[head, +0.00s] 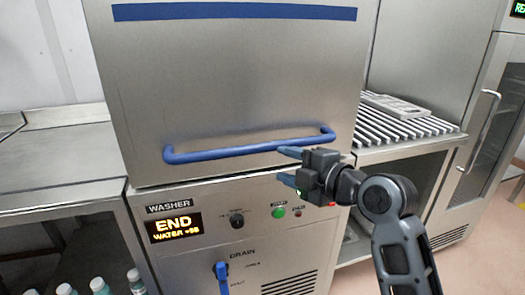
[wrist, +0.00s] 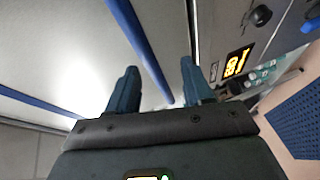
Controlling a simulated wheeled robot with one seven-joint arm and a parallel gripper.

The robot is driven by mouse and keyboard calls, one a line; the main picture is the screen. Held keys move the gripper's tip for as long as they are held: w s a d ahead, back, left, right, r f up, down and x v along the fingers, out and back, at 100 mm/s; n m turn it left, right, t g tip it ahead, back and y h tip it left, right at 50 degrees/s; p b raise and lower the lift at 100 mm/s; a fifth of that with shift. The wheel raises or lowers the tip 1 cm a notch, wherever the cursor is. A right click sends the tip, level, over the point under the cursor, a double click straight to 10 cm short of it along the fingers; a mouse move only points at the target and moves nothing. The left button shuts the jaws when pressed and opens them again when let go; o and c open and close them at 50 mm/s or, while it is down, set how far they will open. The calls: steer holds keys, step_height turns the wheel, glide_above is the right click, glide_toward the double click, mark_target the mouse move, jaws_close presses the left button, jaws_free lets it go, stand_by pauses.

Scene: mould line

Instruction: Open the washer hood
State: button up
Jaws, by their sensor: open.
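The washer hood (head: 235,95) is a large steel box front, down over the washer body. A blue bar handle (head: 225,154) runs across its lower part. My gripper (head: 283,166) is open, in front of the right part of the handle and close to it. In the wrist view the blue handle (wrist: 143,48) runs between the two fingertips (wrist: 158,78). Whether the fingers touch it I cannot tell. The panel below shows END on a display (head: 174,227), which also appears in the wrist view (wrist: 237,62).
A steel table (head: 60,157) stands at the left. At the right is a slatted rack (head: 405,128) with a grey flat piece (head: 397,105) on it. A steel cabinet with a vertical handle (head: 482,125) stands farther right. Bottles (head: 135,279) are at the lower left. A blue drain lever (head: 222,277) is on the panel.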

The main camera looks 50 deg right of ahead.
mark_target(271, 149)
steer(key=shift+n, duration=0.7)
steer(key=w+d, duration=0.1)
steer(key=w, duration=0.4)
steer(key=w+d+p, duration=0.1)
steer(key=w, duration=0.2)
steer(key=shift+d+r, duration=0.3)
jaws_close()
